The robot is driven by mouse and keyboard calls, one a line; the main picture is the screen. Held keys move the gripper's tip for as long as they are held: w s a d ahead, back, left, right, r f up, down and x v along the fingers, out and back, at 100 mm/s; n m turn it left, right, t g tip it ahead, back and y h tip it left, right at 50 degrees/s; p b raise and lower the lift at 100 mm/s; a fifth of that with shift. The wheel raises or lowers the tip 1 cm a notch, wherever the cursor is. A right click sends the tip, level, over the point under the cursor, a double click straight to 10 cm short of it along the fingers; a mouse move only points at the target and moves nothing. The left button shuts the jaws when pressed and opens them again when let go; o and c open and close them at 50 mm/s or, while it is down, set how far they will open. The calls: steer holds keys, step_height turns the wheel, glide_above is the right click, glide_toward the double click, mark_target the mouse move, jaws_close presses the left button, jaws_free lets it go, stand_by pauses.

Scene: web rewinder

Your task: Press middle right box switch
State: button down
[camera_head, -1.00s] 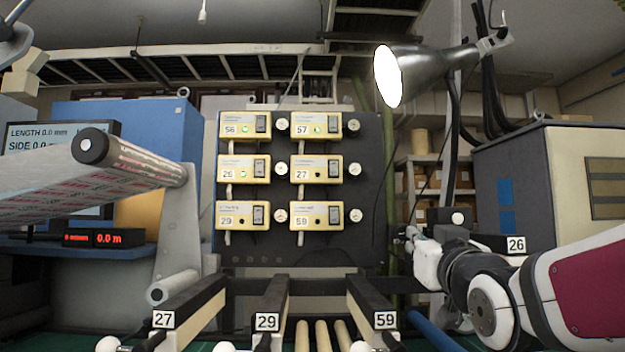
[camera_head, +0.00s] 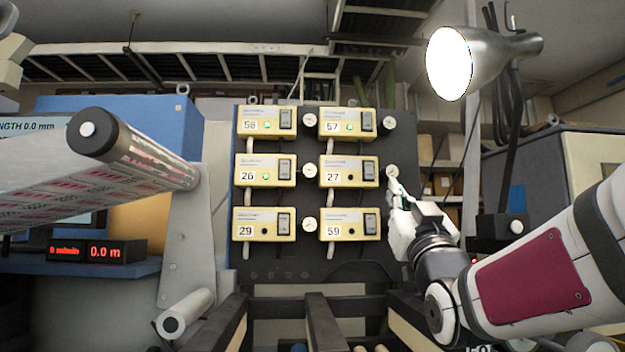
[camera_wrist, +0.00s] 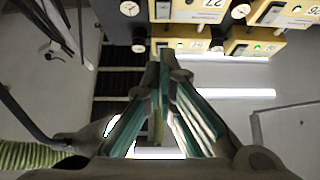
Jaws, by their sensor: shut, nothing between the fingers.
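The middle right box (camera_head: 348,172), labelled 27, is a yellow box on the dark panel. Its dark rocker switch (camera_head: 369,171) is at its right end, and its small round indicator looks dark. My gripper (camera_head: 393,183) is just right of this box, overlapping the gauge beside it. It is shut and empty. In the wrist view the panel appears upside down; the closed fingertips (camera_wrist: 164,58) are in the middle, and the box labelled 27 (camera_wrist: 190,13) is at the top edge. Contact between fingertips and switch is not visible.
Boxes 57 (camera_head: 348,122) and 59 (camera_head: 350,226) are above and below box 27. Box 26 (camera_head: 265,170) is to its left. Round gauges stand between the boxes. A lamp (camera_head: 475,62) hangs above right; a printed web roll (camera_head: 120,150) is left.

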stand_by(0.3)
steer(key=p, duration=0.3)
glide_toward(371, 165)
step_height(371, 165, up, 3)
steer(key=s, duration=0.1)
steer(key=shift+w+p, duration=0.4)
steer(key=shift+w, duration=1.9)
steer(key=w+b, duration=0.1)
steer(key=b, duration=0.2)
steer(key=shift+f+t, duration=0.3)
steer(key=shift+s+r, duration=0.2)
steer(key=shift+r, duration=0.05)
steer(key=v, duration=0.7)
steer(key=shift+f, duration=0.35)
